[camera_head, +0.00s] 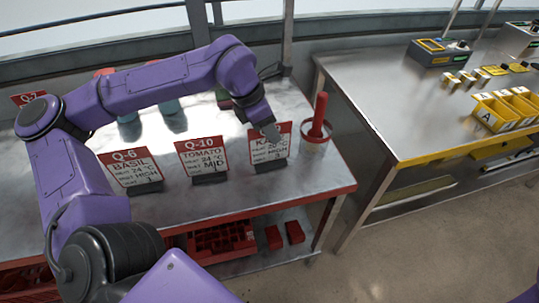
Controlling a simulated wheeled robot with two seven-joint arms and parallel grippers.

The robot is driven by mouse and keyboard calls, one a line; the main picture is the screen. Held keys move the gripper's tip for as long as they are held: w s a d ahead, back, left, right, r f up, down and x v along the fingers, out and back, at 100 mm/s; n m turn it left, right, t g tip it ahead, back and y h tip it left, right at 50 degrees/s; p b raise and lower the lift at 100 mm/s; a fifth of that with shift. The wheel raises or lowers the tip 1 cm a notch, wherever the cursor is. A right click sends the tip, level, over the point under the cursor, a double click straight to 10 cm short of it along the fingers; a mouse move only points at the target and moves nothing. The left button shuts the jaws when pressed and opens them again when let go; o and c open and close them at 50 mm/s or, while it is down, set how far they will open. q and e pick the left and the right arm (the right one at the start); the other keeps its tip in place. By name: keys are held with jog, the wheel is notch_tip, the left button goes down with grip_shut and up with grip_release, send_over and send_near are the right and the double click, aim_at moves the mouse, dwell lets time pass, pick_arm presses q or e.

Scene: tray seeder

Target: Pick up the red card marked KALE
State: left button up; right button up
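The KALE card (270,153) is white with a red top band and stands upright in a dark holder at the right end of a row on the metal bench. Part of its heading is hidden behind my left gripper (271,132). The gripper comes down from above and its tip overlaps the card's top edge. I cannot tell whether the fingers are apart or closed, or whether they touch the card. My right gripper is out of view.
The TOMATO card (202,159) and BASIL card (131,171) stand to the left. Yellow bins (492,113) sit on the right-hand table (400,100). A floor gap separates the two tables.

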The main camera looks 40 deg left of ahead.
pick_arm(q)
grip_shut()
jog(key=shift+r, duration=0.15)
